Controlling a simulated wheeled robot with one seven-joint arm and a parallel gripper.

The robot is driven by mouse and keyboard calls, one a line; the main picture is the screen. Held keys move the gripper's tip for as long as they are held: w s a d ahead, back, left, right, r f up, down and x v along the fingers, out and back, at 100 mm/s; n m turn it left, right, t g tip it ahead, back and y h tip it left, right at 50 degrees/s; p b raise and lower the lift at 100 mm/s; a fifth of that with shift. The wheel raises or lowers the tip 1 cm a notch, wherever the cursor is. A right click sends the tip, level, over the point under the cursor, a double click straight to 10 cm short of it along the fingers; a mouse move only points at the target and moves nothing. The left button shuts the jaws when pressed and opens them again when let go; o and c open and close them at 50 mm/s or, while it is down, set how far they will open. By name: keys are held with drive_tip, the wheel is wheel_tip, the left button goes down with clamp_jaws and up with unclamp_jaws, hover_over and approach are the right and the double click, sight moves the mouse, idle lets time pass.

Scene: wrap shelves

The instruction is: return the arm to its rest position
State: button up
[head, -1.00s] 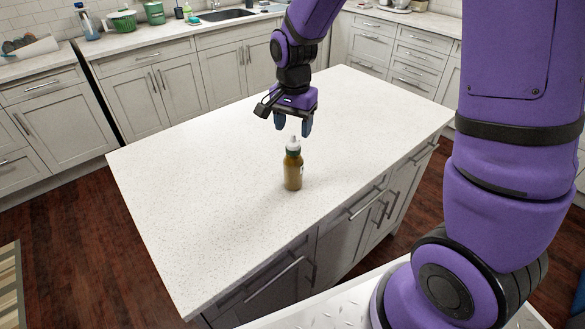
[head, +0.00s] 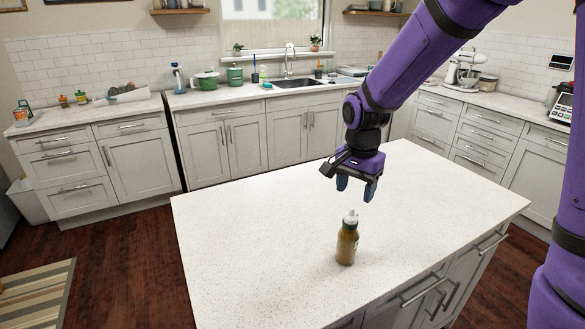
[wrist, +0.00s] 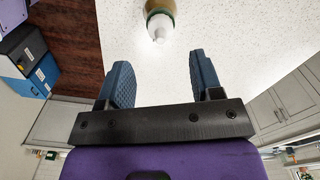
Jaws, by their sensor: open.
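My gripper (head: 356,188) hangs from the purple arm above the kitchen island, fingers pointing down, open and empty. In the wrist view its two blue fingers (wrist: 160,85) are spread apart with nothing between them. A bottle (head: 347,240) with brown contents and a white nozzle cap stands upright on the island top, just below the gripper and apart from it. In the wrist view the bottle (wrist: 160,12) shows at the top edge, beyond the fingertips, partly cut off.
The white speckled island (head: 260,240) is otherwise clear. Behind it a counter holds a sink (head: 297,83), green pots (head: 207,79) and a spray bottle (head: 178,78). A stand mixer (head: 462,70) is at the right. A striped rug (head: 35,295) lies on the floor at left.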

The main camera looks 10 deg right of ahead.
drive_tip(key=s+d+r+n+t, duration=0.2)
drive_tip(key=s+d+r+n, duration=0.1)
drive_tip(key=s+r, duration=0.5)
drive_tip(key=s+d+r+n+t, duration=0.3)
drive_tip(key=s+r+n, duration=0.3)
drive_tip(key=s, duration=0.9)
wheel_tip(320, 180, up, 3)
drive_tip(key=shift+d+r+n, duration=0.2)
drive_tip(key=shift+d+n, duration=0.1)
drive_tip(key=shift+d, duration=0.2)
